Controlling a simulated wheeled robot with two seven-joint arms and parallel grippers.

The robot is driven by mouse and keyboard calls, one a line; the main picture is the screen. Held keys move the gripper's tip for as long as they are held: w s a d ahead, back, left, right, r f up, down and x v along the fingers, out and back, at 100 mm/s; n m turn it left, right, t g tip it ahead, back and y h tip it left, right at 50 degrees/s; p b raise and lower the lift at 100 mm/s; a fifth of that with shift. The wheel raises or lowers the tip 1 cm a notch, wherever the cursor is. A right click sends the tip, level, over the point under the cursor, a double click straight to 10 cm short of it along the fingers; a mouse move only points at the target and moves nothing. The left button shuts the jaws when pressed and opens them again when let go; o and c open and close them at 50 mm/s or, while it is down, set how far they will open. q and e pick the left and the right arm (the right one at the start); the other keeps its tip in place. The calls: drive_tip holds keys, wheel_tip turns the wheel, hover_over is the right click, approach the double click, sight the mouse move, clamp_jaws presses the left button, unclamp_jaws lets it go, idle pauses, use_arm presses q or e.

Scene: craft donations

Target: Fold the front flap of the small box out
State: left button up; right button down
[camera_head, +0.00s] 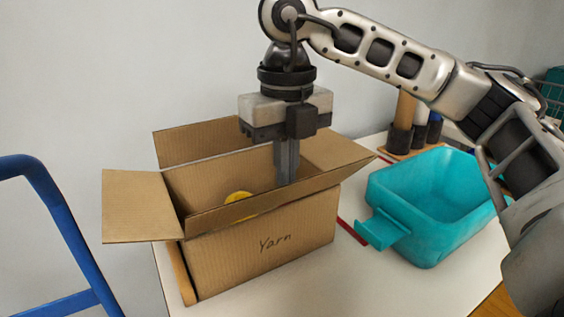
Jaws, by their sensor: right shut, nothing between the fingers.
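The small cardboard box (262,250), marked "Yarn", stands open on the white table. Its front flap (315,189) is a narrow, foreshortened strip along the front rim, rising at a slant; its exact angle is hard to tell. The left flap (140,207) is spread outward, the back flap (205,141) stands up, and the right flap (338,150) leans outward. A yellow round thing (239,198) shows partly at the box opening. My right gripper (287,181) points down, shut and empty, its fingertips at the opening just behind the front flap; I cannot tell whether they touch it. My left gripper is out of view.
A turquoise bin (455,237) with a tab handle stands right of the box. A wooden rack (402,128) with dark-banded cylinders is behind it. A red strip (351,232) lies between box and bin. A blue tubular frame (62,220) is at left. The table front (350,285) is clear.

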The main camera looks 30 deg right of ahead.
drive_tip(key=shift+s+f, duration=0.1)
drive_tip(key=shift+s, duration=0.05)
drive_tip(key=shift+s+f+b, duration=0.25)
drive_tip(key=shift+s+b, duration=0.15)
drive_tip(key=shift+s, duration=0.45)
drive_tip(key=shift+s+a+f+b, duration=0.1)
drive_tip(key=shift+s+f+b, duration=0.25)
drive_tip(key=shift+s, duration=0.3)
drive_tip(key=shift+s+f+b, duration=0.25)
drive_tip(key=shift+s+b, duration=0.2)
drive_tip(key=shift+s, duration=0.35)
drive_tip(key=shift+s+a+f+b, duration=0.1)
drive_tip(key=shift+s+f+b, duration=0.1)
drive_tip(key=shift+s, duration=0.2)
drive_tip(key=shift+s+f+b, duration=0.1)
drive_tip(key=shift+s+b, duration=0.05)
drive_tip(key=shift+s, duration=0.25)
drive_tip(key=shift+s, duration=0.1)
